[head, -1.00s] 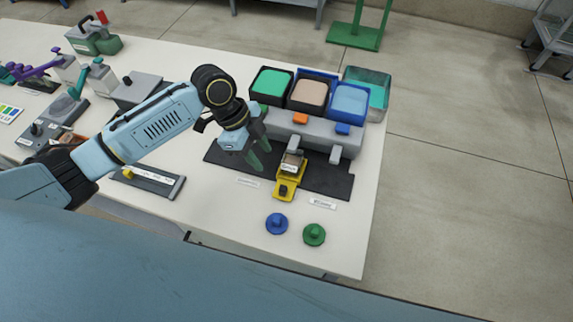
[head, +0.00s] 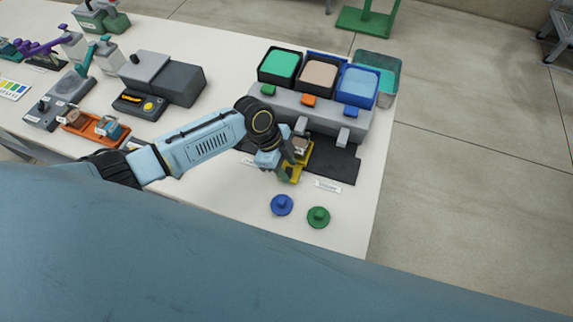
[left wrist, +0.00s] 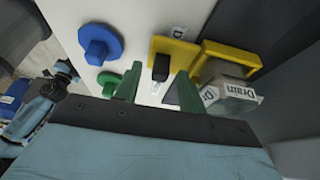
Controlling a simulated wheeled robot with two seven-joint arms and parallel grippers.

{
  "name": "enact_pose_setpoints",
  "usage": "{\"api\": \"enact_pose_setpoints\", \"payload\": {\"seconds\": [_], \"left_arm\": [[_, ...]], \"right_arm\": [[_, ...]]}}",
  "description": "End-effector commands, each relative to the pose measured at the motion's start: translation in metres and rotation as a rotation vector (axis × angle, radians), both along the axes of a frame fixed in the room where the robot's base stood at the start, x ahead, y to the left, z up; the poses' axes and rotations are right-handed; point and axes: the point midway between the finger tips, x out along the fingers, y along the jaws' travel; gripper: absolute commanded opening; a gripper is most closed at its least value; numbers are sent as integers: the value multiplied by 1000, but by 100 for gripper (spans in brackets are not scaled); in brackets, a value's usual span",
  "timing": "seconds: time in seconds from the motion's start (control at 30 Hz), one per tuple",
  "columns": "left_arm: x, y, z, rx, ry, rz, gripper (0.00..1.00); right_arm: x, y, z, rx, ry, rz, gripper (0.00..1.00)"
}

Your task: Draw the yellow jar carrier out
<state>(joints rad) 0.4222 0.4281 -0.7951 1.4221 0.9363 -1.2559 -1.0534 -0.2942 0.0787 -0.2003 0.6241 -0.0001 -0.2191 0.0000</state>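The yellow jar carrier (head: 303,163) sits at the front of the grey dispenser unit, partly hidden by my left gripper in the head view. In the left wrist view, the carrier's yellow front plate (left wrist: 172,48) has a black handle (left wrist: 161,67) on it. A clear jar labelled "Drain" (left wrist: 232,98) is by the yellow frame; its top shows in the head view (head: 300,144). My left gripper (head: 285,172) is over the carrier's front end. Its green fingers (left wrist: 158,88) are apart, with the handle lying between them in the picture; contact cannot be told. My right gripper is not in view.
A blue knobbed disc (head: 282,205) and a green one (head: 318,217) lie on the white bench in front. Green, beige and blue bins (head: 318,75) top the grey unit (head: 320,115) behind. A dark balance-like device (head: 160,80) and an orange rack (head: 92,127) stand left.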

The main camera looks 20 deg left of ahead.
Motion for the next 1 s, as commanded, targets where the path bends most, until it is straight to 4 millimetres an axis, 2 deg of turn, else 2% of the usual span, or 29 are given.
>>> {"api": "enact_pose_setpoints", "payload": {"seconds": [0.17,0.47,0.77,1.0], "left_arm": [[0,0,0,0,0,0,40],[0,0,0,0,0,0,1],[0,1,0,0,0,0,0],[1,23,1,2,0,2,0]], "right_arm": [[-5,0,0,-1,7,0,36],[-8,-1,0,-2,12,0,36],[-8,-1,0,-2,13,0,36],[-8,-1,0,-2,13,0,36]]}}
